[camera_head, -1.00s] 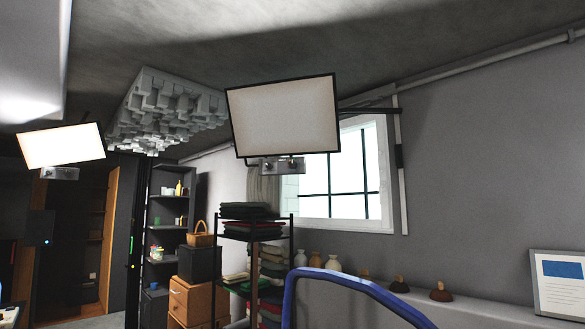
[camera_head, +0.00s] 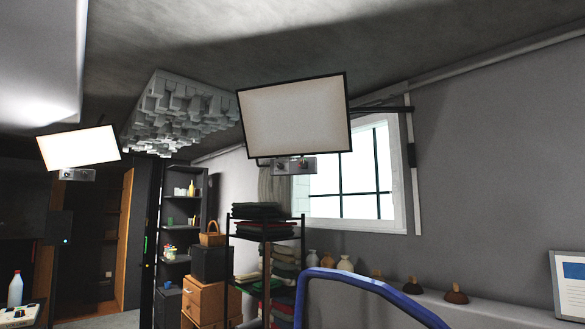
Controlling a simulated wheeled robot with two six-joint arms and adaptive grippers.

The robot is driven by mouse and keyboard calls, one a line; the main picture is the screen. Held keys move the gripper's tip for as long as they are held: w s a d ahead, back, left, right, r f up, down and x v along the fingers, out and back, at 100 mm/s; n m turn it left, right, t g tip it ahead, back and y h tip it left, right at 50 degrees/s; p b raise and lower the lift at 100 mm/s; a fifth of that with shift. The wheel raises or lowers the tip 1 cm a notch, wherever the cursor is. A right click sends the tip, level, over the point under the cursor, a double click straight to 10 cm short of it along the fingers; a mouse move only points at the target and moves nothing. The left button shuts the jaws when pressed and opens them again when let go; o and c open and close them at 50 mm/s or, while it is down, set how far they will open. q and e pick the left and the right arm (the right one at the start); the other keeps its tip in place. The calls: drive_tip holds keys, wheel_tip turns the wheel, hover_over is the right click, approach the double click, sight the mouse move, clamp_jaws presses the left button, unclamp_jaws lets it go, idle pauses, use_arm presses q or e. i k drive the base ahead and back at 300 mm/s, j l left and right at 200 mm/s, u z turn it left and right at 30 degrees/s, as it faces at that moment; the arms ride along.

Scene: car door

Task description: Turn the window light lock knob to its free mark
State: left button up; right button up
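The window light is a flat panel (camera_head: 295,115) in a dark frame on a wall arm, in front of the window at the upper middle. Its face looks dim beside the bright lamp on the left. A grey box (camera_head: 293,166) hangs under its lower edge and carries small dark knobs. The knobs are too small to tell which is the lock knob, where it points, or where any free mark lies. Neither of my grippers is in view.
A second, brightly lit panel (camera_head: 78,148) with a similar box (camera_head: 77,174) hangs at the left. A blue curved frame (camera_head: 366,283) rises at the bottom. A cloth rack (camera_head: 265,238) and a shelf with wooden plungers (camera_head: 455,293) stand behind. A bright window (camera_head: 350,178) is behind the panel.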

sight(305, 165)
drive_tip(key=i+j+u, duration=0.25)
drive_tip(key=i+u, duration=0.15)
drive_tip(key=i+j+u, duration=0.1)
drive_tip(key=i+u, duration=0.3)
drive_tip(key=i, duration=0.15)
drive_tip(key=i+z, duration=0.1)
drive_tip(key=i, duration=0.45)
drive_tip(key=i+j+z, duration=0.1)
drive_tip(key=i, duration=0.45)
